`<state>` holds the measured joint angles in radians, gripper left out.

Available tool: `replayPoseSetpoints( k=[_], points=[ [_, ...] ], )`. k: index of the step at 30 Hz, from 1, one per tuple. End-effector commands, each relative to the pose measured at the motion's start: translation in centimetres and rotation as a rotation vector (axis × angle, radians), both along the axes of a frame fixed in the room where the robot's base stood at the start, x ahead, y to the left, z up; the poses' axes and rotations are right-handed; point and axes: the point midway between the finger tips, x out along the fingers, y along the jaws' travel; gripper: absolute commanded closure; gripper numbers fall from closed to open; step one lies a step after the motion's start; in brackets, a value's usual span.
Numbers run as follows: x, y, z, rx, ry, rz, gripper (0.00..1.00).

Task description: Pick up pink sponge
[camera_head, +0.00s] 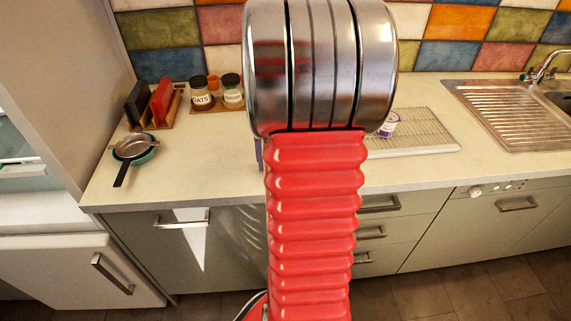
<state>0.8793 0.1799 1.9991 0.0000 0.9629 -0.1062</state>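I see no pink sponge in the head view. My own arm, a red ribbed sleeve topped by a wide metal joint, stands upright in the middle and hides the central part of the counter (215,170) and wall. My gripper is not in view, so I cannot see its fingers or whether it holds anything.
At the counter's left are a rack with dark and red boards (160,103), pans (133,150) and jars (231,91). A small purple-and-white tub (388,124) is by a wire rack (425,132). A sink drainer (510,112) is right. Bare counter lies between.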

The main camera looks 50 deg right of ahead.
Motion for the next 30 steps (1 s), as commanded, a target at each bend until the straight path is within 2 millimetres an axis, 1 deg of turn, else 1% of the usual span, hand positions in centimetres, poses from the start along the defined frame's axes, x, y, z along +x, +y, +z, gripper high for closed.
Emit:
replayPoseSetpoints(
  k=[11, 27, 30],
  points=[
    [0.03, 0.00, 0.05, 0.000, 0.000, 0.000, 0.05],
    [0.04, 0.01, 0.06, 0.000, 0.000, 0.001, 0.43],
    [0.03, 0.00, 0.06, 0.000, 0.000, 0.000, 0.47]
  ],
)
